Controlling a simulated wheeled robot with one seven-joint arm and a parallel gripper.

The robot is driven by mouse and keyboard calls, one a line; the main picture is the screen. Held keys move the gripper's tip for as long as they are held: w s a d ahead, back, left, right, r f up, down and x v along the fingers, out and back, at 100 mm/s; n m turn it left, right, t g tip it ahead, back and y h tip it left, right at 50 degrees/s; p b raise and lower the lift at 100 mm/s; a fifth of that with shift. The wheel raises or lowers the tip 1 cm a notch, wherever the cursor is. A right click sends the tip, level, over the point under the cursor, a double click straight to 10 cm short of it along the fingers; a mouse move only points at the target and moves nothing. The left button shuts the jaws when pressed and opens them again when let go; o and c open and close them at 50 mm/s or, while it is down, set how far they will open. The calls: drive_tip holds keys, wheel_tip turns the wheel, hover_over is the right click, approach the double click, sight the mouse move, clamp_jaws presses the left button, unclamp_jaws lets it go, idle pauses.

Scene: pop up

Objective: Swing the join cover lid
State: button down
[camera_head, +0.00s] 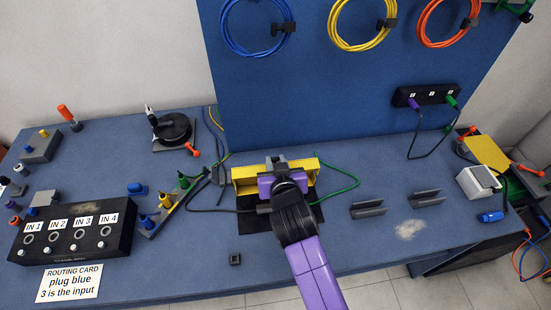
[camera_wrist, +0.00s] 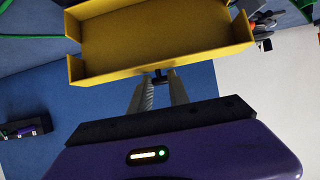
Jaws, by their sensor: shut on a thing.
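The yellow join cover lid (camera_head: 243,180) sits at the middle of the bench, with its raised rims showing. In the wrist view the same lid (camera_wrist: 160,40) fills the top, its hollow side with side walls facing the camera. My gripper (camera_head: 279,162) is over the lid and hides its middle. In the wrist view my gripper (camera_wrist: 160,84) has its two fingers shut on a small black tab (camera_wrist: 160,75) at the lid's near edge. A black base (camera_head: 260,222) shows below the lid. The lid's hinge is hidden.
Green and black cables (camera_head: 343,186) run close beside the lid. Grey clips (camera_head: 368,210) stand to the right. A black input box (camera_head: 75,235) and colored plugs (camera_head: 165,201) are to the left. A blue panel (camera_head: 330,90) rises behind. The bench front is mostly clear.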

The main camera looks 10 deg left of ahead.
drive_tip(key=s, duration=0.1)
drive_tip(key=s+d+p, duration=0.1)
drive_tip(key=s, duration=0.1)
drive_tip(key=shift+s, duration=0.15)
drive_tip(key=shift+s+d+f+p, duration=0.15)
drive_tip(key=shift+s+d+f, duration=0.05)
drive_tip(key=shift+s, duration=0.45)
drive_tip(key=shift+s+d+f+p, duration=0.1)
drive_tip(key=shift+s+d+f, duration=0.05)
drive_tip(key=shift+s, duration=0.5)
drive_tip(key=shift+s+d+f+p, duration=0.15)
drive_tip(key=shift+s+d+f, duration=0.05)
drive_tip(key=shift+s, duration=0.45)
drive_tip(key=shift+s, duration=0.1)
drive_tip(key=shift+s+d+f+b, duration=0.25)
drive_tip(key=shift+s+f, duration=0.3)
drive_tip(key=shift+s, duration=0.3)
drive_tip(key=shift+s+d+f+b, duration=0.25)
drive_tip(key=shift+s+f, duration=0.25)
drive_tip(key=shift+s, duration=0.3)
